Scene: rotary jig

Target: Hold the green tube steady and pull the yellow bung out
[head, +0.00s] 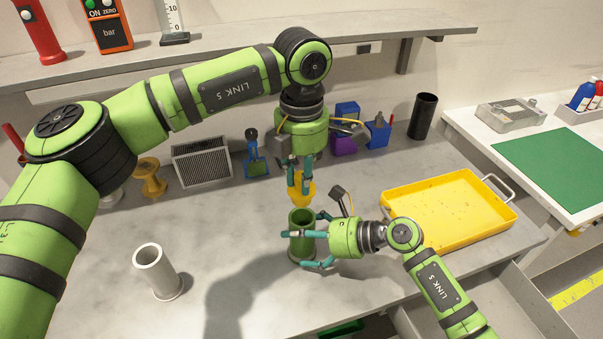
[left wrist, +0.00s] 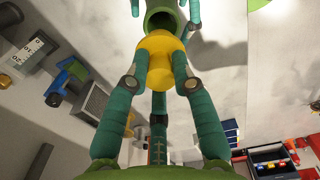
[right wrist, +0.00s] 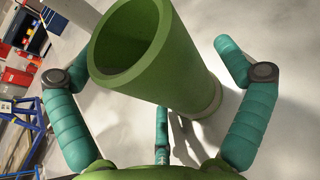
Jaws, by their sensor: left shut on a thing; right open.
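The green tube (head: 302,222) stands upright on the bench, its open top facing up. The yellow bung (head: 302,188) is out of the tube and hangs just above its mouth. My left gripper (head: 301,185) points down and is shut on the bung, which also shows between its fingers in the left wrist view (left wrist: 160,62). My right gripper (head: 308,248) reaches in from the right with its fingers spread around the tube. In the right wrist view the tube (right wrist: 165,70) stands between the open fingers, with gaps on both sides.
A white tube (head: 155,272) stands at the left front. A yellow tray (head: 448,243) lies to the right. A grey vented box (head: 202,162), a yellow spool (head: 150,177) and a black cylinder (head: 423,116) line the back. The bench between the white and green tubes is clear.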

